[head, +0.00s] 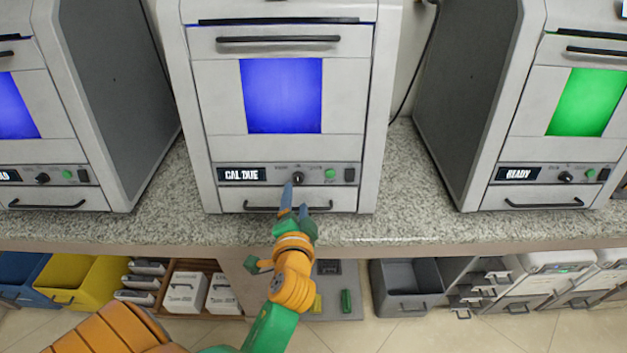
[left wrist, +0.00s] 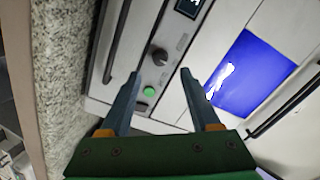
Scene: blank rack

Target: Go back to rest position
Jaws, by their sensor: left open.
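My left gripper (head: 294,200) is in front of the lower panel of the middle machine (head: 209,95), which has a blue window and a "CAL DUE" display. In the left wrist view its two blue fingers (left wrist: 158,92) are spread apart with nothing between them. A black knob (left wrist: 159,56) and a green button (left wrist: 149,92) on the panel show beyond the fingers. In the head view the green button (head: 330,174) is just right of the fingertips, and the fingers partly cover the lower handle (head: 258,207). I cannot tell whether they touch the panel. My right gripper is not in view.
A green-windowed "READY" machine (head: 510,140) stands at right, and a blue-windowed one (head: 35,155) at left. They stand on a speckled counter (head: 410,220). Below are a yellow bin (head: 88,280), white boxes (head: 185,292) and a grey bin (head: 405,300). Counter gaps between machines are clear.

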